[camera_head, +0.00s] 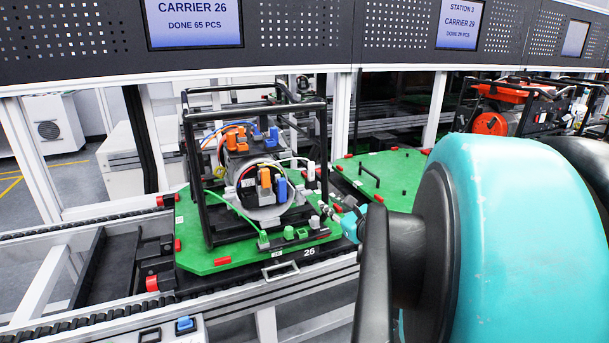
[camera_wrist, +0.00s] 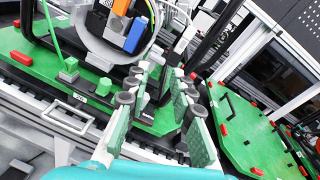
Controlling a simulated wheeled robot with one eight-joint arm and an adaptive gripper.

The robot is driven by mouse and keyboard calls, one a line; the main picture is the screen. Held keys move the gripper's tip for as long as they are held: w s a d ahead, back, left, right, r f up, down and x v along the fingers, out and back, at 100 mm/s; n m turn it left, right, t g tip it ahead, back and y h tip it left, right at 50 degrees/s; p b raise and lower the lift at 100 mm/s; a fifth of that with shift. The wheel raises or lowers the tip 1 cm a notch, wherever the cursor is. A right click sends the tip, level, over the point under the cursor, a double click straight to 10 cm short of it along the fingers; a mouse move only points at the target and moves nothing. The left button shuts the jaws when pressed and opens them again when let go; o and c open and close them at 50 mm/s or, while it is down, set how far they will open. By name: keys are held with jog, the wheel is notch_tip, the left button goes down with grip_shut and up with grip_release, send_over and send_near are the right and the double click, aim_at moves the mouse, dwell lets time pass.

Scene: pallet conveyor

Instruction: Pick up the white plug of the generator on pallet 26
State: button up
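The generator (camera_head: 262,185) stands in a black tube frame on green pallet 26 (camera_head: 215,258). A whitish plug (camera_head: 311,171) shows at the generator's right side, near a frame post. I cannot tell which one the task means. My gripper (camera_head: 328,208) is at the pallet's front right corner, close to the smaller plug. In the wrist view, my gripper (camera_wrist: 163,72) is open, its fingers apart over the strip's right end. The fingers partly hide that area, and no plug is clearly held.
Orange plugs (camera_wrist: 121,7) and a blue plug (camera_wrist: 137,35) sit on the generator's face. Black frame posts (camera_wrist: 217,32) stand close to the fingers. Another green pallet (camera_head: 385,170) lies to the right. A conveyor rail (camera_head: 110,315) runs along the front.

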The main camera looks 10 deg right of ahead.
notch_tip(320, 180, up, 3)
jog(key=d+m+t+h, duration=0.1)
jog(key=d+m+t, duration=0.1)
jog(key=d+m, duration=0.15)
send_near(312, 169)
jog(key=w, duration=0.3)
jog(key=shift+m, duration=0.45)
jog(key=shift+a+x, duration=0.15)
jog(key=shift+x, duration=1.25)
jog(key=shift+a+x, duration=0.15)
jog(key=shift+x, duration=1.25)
jog(key=shift+c, duration=0.4)
grip_shut()
